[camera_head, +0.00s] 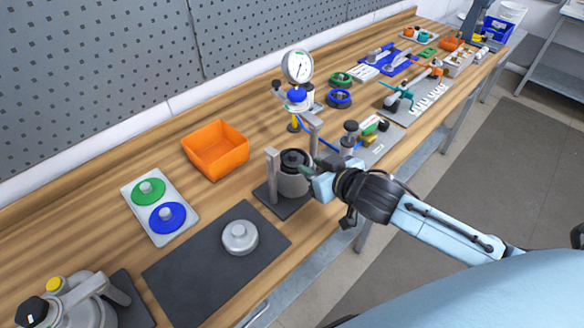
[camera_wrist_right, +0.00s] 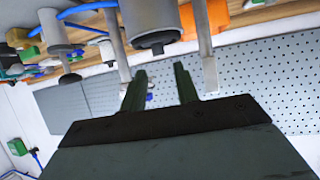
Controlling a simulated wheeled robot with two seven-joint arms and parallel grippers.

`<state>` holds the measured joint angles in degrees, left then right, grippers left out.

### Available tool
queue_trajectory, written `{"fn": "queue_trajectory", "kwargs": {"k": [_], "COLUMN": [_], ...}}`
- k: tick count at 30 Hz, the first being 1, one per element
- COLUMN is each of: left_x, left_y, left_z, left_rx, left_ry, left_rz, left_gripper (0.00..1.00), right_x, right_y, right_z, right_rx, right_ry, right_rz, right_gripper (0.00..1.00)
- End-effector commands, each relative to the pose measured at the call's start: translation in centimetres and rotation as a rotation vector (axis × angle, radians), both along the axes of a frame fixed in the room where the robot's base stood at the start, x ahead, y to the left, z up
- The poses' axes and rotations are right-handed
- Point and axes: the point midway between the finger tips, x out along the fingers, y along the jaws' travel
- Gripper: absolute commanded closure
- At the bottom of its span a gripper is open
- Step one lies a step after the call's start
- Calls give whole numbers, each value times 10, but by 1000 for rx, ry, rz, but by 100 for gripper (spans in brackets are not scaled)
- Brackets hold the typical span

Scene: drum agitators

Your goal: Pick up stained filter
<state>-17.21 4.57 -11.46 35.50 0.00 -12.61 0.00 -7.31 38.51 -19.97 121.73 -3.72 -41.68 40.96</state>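I cannot pick out a clearly stained filter. A grey metal cylinder (camera_head: 296,184) stands upright on a dark base plate between posts, with a dark ringed part (camera_head: 292,158) at its top. In the wrist view, which shows the bench upside down, the cylinder (camera_wrist_right: 150,18) is just beyond the fingers. My right gripper (camera_head: 306,174) is beside the cylinder's right side; contact cannot be told. Its two dark fingers (camera_wrist_right: 161,78) are apart with nothing between them. My left gripper is not in view.
A round metal lid (camera_head: 240,237) lies on a black mat (camera_head: 178,277). A white tray (camera_head: 163,232) holds green and blue discs. An orange bin (camera_head: 229,160) stands behind. A gauge (camera_head: 298,66) and posts stand close to my right gripper. Bare wood lies around the bin.

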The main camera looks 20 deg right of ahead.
Motion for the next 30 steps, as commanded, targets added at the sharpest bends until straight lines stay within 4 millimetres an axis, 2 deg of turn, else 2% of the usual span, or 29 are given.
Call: {"fn": "queue_trajectory", "kwargs": {"k": [3,11,21,30], "left_x": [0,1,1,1], "left_y": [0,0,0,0], "left_z": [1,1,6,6], "left_rx": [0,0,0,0], "left_ry": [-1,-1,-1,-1], "left_rz": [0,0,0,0], "left_gripper": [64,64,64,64], "right_x": [18,32,70,77], "right_y": [2,4,7,8], "right_z": [-7,-14,-30,-33], "right_rx": [0,0,0,0], "right_ry": [-2,-1,0,0], "right_rz": [0,0,0,1], "right_gripper": [69,69,69,69]}}
